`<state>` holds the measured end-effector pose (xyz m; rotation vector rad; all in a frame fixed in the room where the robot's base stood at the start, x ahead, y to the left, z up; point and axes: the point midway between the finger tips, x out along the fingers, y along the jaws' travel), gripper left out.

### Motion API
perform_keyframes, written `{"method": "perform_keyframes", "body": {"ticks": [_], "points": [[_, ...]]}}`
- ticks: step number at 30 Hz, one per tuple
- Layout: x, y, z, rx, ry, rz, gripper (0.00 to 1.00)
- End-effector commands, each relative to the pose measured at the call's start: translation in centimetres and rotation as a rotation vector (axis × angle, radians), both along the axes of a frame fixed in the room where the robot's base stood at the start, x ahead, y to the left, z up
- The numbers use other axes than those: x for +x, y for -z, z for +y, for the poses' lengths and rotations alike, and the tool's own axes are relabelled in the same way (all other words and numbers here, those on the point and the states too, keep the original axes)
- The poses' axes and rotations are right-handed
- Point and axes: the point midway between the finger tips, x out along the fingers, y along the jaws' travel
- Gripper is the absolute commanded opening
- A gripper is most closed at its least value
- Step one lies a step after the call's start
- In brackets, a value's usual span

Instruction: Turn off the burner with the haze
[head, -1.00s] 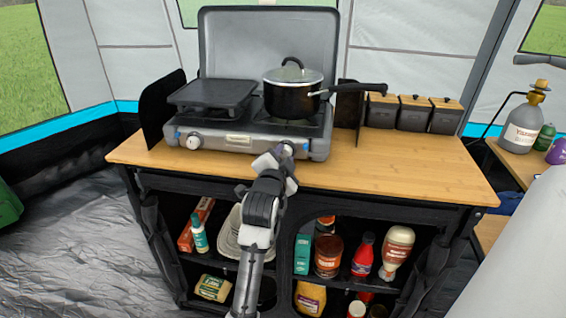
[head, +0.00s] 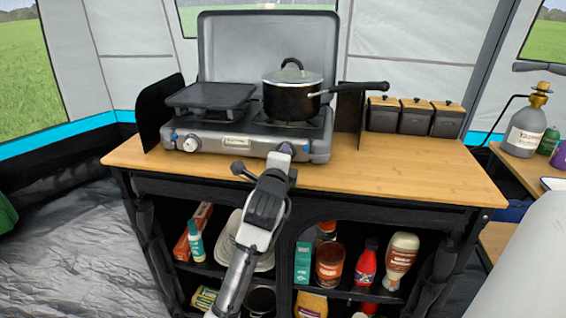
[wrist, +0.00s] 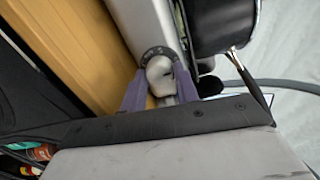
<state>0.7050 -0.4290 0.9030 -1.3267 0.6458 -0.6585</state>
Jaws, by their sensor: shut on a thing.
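A grey two-burner camp stove (head: 237,143) stands on the wooden counter with its lid raised. A black flat griddle (head: 212,96) covers the left burner. A lidded black pot (head: 292,98) sits on the right burner, its handle pointing right. The left knob (head: 191,144) is free on the front panel. My gripper (head: 284,152) is at the right end of the panel and hides the right knob in the head view. In the wrist view, my gripper (wrist: 160,88) has its purple fingers closed around the white right knob (wrist: 159,68). I cannot make out any haze.
Several dark canisters (head: 414,117) with wooden lids stand at the counter's back right. The bare counter (head: 400,160) is clear right of the stove. Bottles and jars fill the shelves below. A grey bottle (head: 526,125) stands on a side table.

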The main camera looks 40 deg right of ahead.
Motion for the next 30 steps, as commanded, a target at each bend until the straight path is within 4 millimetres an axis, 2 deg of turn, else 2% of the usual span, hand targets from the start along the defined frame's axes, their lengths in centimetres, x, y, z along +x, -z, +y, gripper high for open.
{"method": "perform_keyframes", "body": {"ticks": [22,23,27,30], "points": [[-0.05,0.08,-0.05,0.057,0.001,-0.063,0.08],[-0.05,0.08,-0.05,0.057,0.001,-0.063,0.34],[-0.03,0.07,-0.04,0.056,0.001,-0.063,0.52],[-0.02,0.08,-0.04,0.055,0.0,-0.062,0.52]]}}
